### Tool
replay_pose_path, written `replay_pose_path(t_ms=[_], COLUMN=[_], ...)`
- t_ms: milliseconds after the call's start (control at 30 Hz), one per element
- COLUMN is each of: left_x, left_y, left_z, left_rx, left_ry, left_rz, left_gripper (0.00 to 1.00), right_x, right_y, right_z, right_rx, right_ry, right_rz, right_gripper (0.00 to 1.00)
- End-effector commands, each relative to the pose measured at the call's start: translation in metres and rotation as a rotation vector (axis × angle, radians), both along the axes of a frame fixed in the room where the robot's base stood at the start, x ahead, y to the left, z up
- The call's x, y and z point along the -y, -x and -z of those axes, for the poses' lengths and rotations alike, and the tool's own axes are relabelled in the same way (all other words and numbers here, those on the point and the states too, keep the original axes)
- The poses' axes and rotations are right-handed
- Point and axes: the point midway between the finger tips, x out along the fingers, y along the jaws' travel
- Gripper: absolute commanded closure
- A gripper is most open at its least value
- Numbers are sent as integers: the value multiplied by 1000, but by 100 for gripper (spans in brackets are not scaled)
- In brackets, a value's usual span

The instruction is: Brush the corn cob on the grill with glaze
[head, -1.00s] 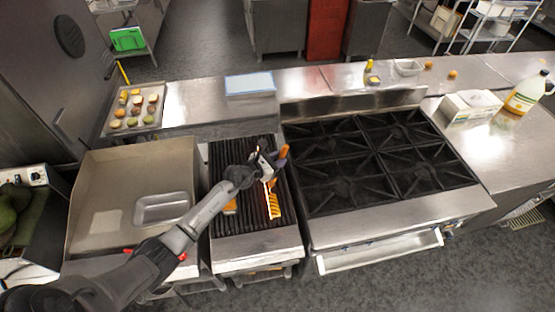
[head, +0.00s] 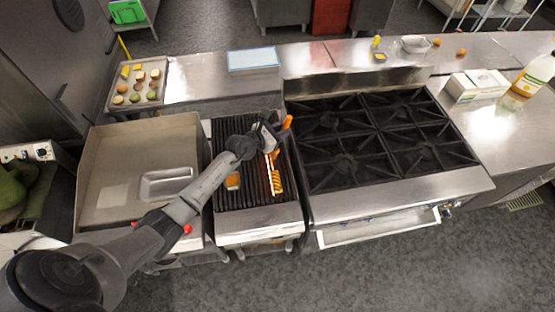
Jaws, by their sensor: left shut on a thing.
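My left gripper (head: 271,138) is above the back half of the grill (head: 225,140), shut on a brush (head: 286,123). The brush's orange handle sticks up past the fingers, and a thin pale part of it seems to reach down toward the front. An orange-yellow, ridged thing, which looks like the corn cob (head: 274,182), lies on the right part of the grates beside that pale part. I cannot tell whether the brush touches it. A small orange item (head: 233,182) sits on the grates to the left. My right gripper is not in view.
A griddle (head: 110,180) with a metal pan (head: 165,184) is left of the grill. A burner stove (head: 395,187) adjoins on the right. A tray (head: 158,99) of food pieces stands at the back left. A white box (head: 463,88) and a bottle (head: 533,77) stand at the right.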

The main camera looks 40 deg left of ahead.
Motion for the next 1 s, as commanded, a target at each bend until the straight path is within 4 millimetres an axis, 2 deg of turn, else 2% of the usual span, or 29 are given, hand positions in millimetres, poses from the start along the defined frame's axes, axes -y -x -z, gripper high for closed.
replay_pose_path(t_ms=[267,467,700,800,1000], left_x=[2,9,23,26,27], left_y=[0,0,0,0,0], left_z=[7,36,82,92,100], left_rx=[0,-3,-3,-1,-1], left_ry=[0,1,0,0,0], left_rz=[1,5,11,11,12], left_gripper=[100,100,100,100,100], right_x=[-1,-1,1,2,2], right_y=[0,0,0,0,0], right_z=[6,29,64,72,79], right_rx=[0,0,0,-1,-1], right_ry=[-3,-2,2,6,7], right_rz=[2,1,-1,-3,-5], right_gripper=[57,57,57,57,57])
